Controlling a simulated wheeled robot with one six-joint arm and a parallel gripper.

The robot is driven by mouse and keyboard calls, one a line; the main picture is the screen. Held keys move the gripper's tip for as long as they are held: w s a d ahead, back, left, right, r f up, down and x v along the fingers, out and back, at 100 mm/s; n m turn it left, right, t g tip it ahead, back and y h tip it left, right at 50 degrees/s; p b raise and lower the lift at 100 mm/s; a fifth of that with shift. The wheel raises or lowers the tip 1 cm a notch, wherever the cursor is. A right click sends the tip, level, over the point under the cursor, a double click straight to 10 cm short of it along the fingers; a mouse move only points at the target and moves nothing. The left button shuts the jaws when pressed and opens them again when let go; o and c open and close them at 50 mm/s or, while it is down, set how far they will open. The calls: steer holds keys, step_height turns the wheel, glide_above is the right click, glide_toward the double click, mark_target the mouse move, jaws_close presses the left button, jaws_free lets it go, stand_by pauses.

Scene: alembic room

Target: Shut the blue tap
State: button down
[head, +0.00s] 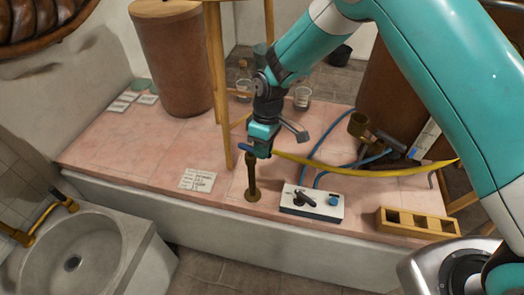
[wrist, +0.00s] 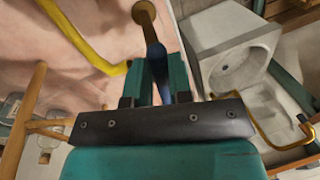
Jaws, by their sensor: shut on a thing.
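The blue tap handle (head: 246,148) sits on top of an upright brass post (head: 252,184) that rises from the pink tiled platform. My gripper (head: 262,150) is at the top of this post, shut on the blue handle. In the wrist view my gripper (wrist: 160,85) has its two teal fingers on either side of the blue handle (wrist: 156,60). The brass post (wrist: 144,15) shows beyond them. Part of the handle is hidden between the fingers, so its exact turn is hard to tell.
A white control box (head: 312,203) with a black lever and blue knob stands right of the post. A yellow hose (head: 370,172) and blue hose (head: 322,140) run close by. A wooden rack (head: 417,222), a paper card (head: 197,180) and a stone basin (head: 80,255) are also near.

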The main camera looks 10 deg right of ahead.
steer(key=shift+w+d+n, duration=0.1)
steer(key=shift+w+n, duration=0.25)
steer(key=shift+n, duration=0.75)
steer(key=c, duration=1)
jaws_free()
steer(key=shift+c, duration=0.2)
steer(key=w+d+r+b, duration=0.1)
steer(key=w+r, duration=0.2)
steer(key=r, duration=1.4)
steer(key=shift+b, duration=0.35)
steer(key=shift+w+d+r, duration=0.1)
